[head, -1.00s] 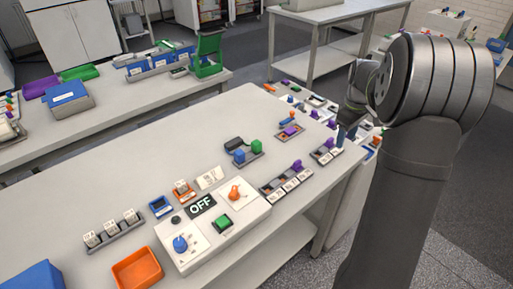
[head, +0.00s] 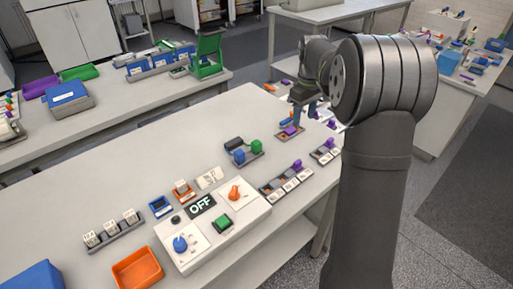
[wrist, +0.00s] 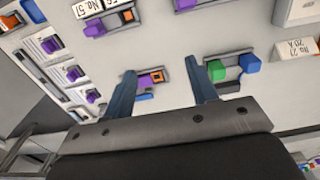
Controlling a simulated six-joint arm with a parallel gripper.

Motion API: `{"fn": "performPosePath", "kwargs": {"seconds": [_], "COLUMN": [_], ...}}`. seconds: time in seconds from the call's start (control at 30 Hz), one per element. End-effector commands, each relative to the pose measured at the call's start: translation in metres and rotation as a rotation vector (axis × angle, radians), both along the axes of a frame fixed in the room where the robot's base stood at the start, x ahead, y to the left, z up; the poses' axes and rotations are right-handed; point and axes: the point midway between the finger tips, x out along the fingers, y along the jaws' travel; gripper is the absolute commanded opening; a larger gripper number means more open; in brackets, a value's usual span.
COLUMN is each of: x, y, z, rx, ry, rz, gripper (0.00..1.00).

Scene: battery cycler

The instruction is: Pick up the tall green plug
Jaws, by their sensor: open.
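The green plug (head: 256,146) stands in a small grey tray at the middle of the table, beside a shorter-looking blue plug (head: 239,157). In the wrist view the green plug (wrist: 217,71) is just right of the right finger, with the blue plug (wrist: 250,66) further right. My gripper (head: 307,112) is open and empty, above the table to the right of and behind the green plug in the head view. In the wrist view my gripper (wrist: 160,70) has its two blue fingers spread apart. I cannot tell its height exactly.
A tray with a purple and orange piece (wrist: 152,78) shows between the fingers. A black piece (head: 234,143) lies by the green plug's tray. A row of labelled modules (head: 286,181) and the OFF control box (head: 212,228) are nearer. The table's left middle is clear.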

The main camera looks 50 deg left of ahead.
Motion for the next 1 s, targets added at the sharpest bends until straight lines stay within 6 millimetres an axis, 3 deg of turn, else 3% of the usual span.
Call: {"fn": "performPosePath", "kwargs": {"seconds": [0.03,0.2,0.3,0.43,1.0], "x": [-0.021,-0.077,-0.098,-0.109,-0.109], "y": [0.027,0.083,0.099,0.107,0.106], "z": [0.01,0.033,0.041,0.041,-0.066], "rx": [0.003,0.002,0.001,-0.001,-0.002], "ry": [-0.002,-0.001,-0.001,0.0,0.001], "rz": [0.012,0.007,0.004,0.0,-0.001], "gripper": [0.53,0.53,0.53,0.53,0.53]}}
